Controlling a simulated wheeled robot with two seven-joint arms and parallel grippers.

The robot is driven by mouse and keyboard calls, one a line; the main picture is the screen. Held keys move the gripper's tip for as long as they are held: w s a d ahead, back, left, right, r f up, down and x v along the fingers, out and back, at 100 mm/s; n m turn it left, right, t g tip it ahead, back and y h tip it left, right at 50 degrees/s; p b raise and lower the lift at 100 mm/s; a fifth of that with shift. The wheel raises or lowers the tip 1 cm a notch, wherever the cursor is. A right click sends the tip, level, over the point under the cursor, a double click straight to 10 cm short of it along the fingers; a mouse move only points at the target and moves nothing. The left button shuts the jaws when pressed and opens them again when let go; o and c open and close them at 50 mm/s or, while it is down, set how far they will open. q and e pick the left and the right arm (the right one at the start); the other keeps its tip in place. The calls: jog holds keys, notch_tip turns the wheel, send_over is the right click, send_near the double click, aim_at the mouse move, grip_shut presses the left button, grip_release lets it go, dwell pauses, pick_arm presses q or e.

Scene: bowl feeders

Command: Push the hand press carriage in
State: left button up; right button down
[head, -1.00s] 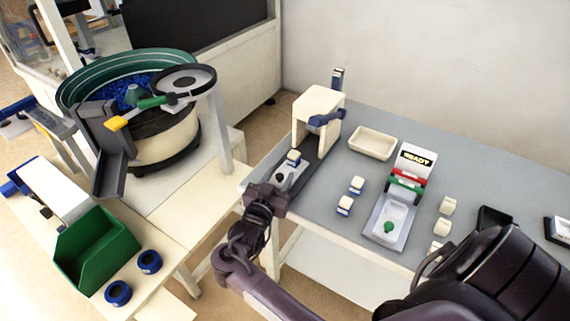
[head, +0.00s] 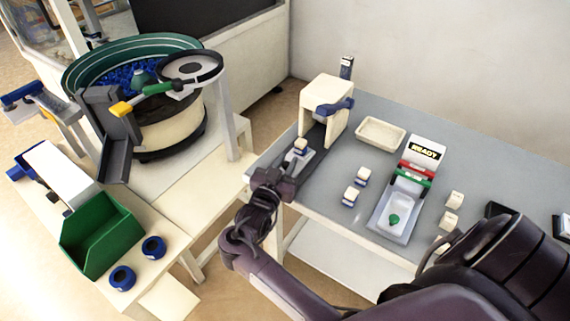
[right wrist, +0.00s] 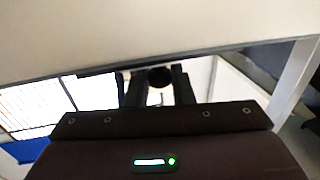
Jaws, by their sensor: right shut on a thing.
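The hand press (head: 326,112) is a white block with a blue lever, standing at the left end of the grey table. Its carriage (head: 300,161) sticks out of the press toward the near edge of the table. A small white and blue part (head: 300,146) sits on the carriage. My right gripper (head: 276,180) is at the carriage's outer end and covers that end. In the right wrist view a round black knob (right wrist: 160,77) shows between the fingers, and the gripper is shut on it. My left gripper is not in view.
A cream tray (head: 381,136) and a fixture with a READY sign (head: 425,152) stand right of the press. Several small white parts lie nearby. A green bin (head: 100,240) and a bowl feeder (head: 135,100) are at the left.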

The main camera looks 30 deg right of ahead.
jog(key=x, duration=0.3)
jog(key=shift+s+d, duration=0.25)
jog(key=c, duration=1.3)
grip_release()
jog(key=shift+a, duration=0.1)
